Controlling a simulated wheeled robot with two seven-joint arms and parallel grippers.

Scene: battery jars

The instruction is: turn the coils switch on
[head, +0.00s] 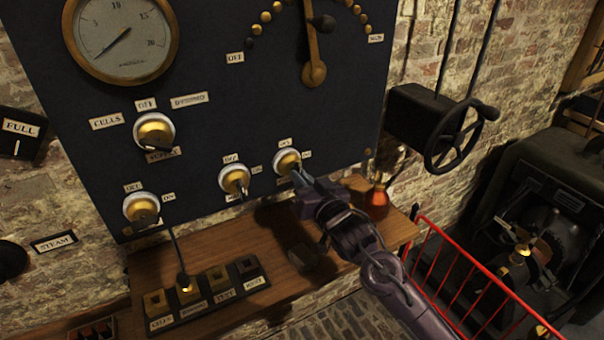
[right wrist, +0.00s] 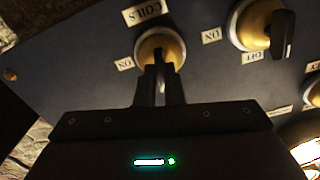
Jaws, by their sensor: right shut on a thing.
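The coils switch (head: 286,160) is a brass knob on a white round base, low on the right of the dark panel in the head view. In the right wrist view the coils switch (right wrist: 158,44) shows up close, beside the label reading COILS (right wrist: 143,12). My right gripper (head: 298,174) reaches up to it from the lower right. In the right wrist view its narrow fingers (right wrist: 160,72) are shut on the switch's dark lever. The fingers hide much of the lever, so I cannot tell its exact setting. My left gripper is in neither view.
A similar brass switch (head: 234,179) sits close to the left; more are farther left. A black handwheel (head: 455,137) and red railing (head: 470,275) stand right.

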